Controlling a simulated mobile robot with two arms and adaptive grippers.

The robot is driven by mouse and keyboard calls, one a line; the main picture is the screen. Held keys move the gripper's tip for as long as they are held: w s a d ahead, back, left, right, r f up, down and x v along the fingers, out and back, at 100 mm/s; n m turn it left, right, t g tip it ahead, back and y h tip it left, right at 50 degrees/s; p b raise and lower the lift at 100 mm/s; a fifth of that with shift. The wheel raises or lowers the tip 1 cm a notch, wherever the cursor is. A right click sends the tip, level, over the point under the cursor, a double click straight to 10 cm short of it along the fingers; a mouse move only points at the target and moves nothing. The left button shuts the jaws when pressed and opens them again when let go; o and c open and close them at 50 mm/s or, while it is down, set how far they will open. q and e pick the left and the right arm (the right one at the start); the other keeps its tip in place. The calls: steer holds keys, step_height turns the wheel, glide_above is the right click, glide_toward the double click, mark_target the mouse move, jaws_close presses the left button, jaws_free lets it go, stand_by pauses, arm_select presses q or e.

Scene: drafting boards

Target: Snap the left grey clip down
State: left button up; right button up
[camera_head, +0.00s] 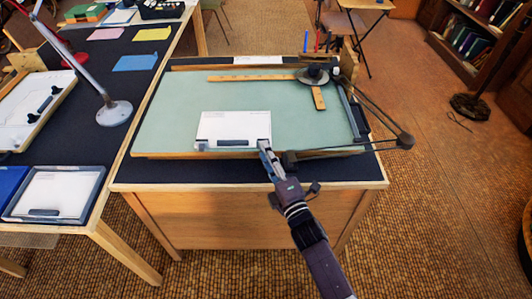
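A white flat case or board (235,124) lies near the front edge of the green drafting board (180,100). A dark grey bar (233,143) runs along the middle of its front edge. A small piece (201,145) at its front left corner is too small to make out, so I cannot tell whether it is the left grey clip or whether it is up or down. My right gripper (264,146) is at the case's front right corner and covers it. I cannot tell whether its fingers are open or touching the case. My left gripper is not in view.
A wooden T-shaped rule (255,78) and a dark round-based arm (313,76) lie at the back right of the board. A lamp base (113,113) stands on the left table. Another white tray (58,192) lies there. The board's left half is clear.

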steer(key=shift+w, duration=0.15)
steer(key=shift+c, duration=0.2)
jaws_close()
